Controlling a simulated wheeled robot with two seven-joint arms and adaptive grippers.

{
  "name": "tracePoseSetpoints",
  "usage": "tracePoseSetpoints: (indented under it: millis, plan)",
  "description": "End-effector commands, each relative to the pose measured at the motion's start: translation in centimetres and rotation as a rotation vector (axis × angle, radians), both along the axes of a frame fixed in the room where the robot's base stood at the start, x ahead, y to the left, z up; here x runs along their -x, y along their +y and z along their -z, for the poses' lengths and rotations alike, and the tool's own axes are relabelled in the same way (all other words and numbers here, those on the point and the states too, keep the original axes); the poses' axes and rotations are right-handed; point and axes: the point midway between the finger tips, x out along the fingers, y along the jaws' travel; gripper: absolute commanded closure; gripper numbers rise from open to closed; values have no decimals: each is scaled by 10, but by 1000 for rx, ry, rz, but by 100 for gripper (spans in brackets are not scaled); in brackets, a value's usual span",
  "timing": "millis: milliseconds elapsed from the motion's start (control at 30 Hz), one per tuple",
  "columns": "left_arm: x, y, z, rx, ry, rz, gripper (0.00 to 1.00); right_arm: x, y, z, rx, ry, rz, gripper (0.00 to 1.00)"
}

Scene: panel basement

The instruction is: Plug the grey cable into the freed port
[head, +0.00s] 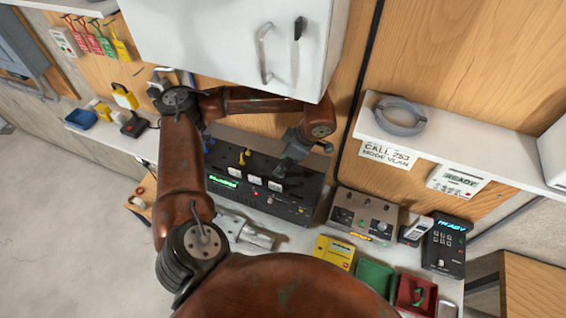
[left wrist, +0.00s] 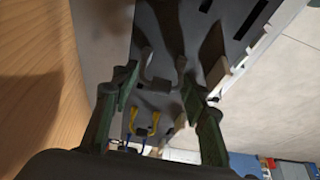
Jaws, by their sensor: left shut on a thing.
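My left gripper (head: 298,147) is at the back right part of the black switch box (head: 228,203), under the white cabinet. In the left wrist view its green fingers (left wrist: 158,88) stand around a small grey piece, which looks like the grey cable's plug but is hard to make out. The cable's run and the freed port cannot be clearly seen. A yellow plug (head: 242,157) stands on the box to the left of my gripper. Yellow cable loops (left wrist: 154,124) and a blue one (left wrist: 125,146) show beyond the fingers in the left wrist view. My right gripper is not in view.
The white cabinet (head: 220,40) hangs above the gripper. A grey ring (head: 400,115) lies on the right shelf. A grey control box (head: 364,214), a yellow box (head: 334,252), a green bin (head: 374,277) and a red bin (head: 415,292) stand right of the switch box.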

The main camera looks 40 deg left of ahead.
Motion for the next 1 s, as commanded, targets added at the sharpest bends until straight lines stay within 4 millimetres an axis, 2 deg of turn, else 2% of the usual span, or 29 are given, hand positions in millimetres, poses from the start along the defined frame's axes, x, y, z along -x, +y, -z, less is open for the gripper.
tracePoseSetpoints:
  millis: [667,700,1000]
  plan:
    - [0,0,3,0,0,0,78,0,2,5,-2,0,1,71]
    - [0,0,3,0,0,0,58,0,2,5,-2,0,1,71]
    - [0,0,3,0,0,0,39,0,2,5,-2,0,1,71]
